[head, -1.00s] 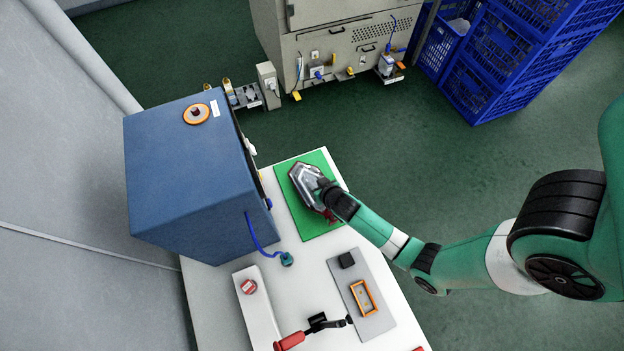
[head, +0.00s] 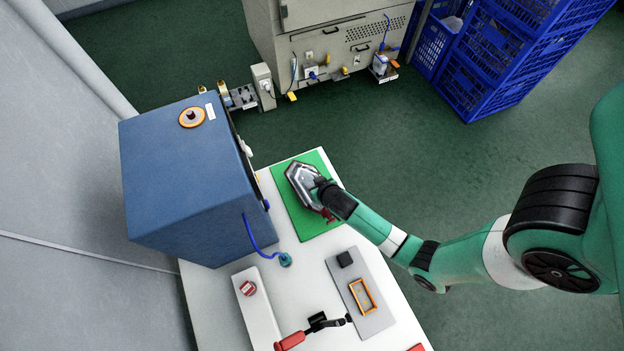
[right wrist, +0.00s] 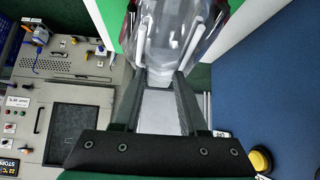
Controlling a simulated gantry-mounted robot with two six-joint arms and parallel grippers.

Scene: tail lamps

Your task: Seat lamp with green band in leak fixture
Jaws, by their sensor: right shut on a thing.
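A tail lamp (head: 301,183) with a clear grey shell and a dark red edge is over the green mat (head: 321,160). My right gripper (head: 322,186) is shut on it from the right. In the right wrist view the clear lamp (right wrist: 175,35) with white inner parts is between the fingers (right wrist: 164,82). I cannot make out a green band, or how far the lamp is off the mat. A grey plate (head: 376,322) carries an orange-rimmed frame (head: 363,297) and a black block (head: 345,259); it looks like the fixture. My left gripper is not in view.
A large blue box (head: 180,170) stands at the left, with a blue hose ending in a teal fitting (head: 285,260). A red-handled clamp (head: 290,341) is by the plate. A white strip (head: 258,318) bears a red-and-white round part (head: 248,288). White table (head: 315,262) between is clear.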

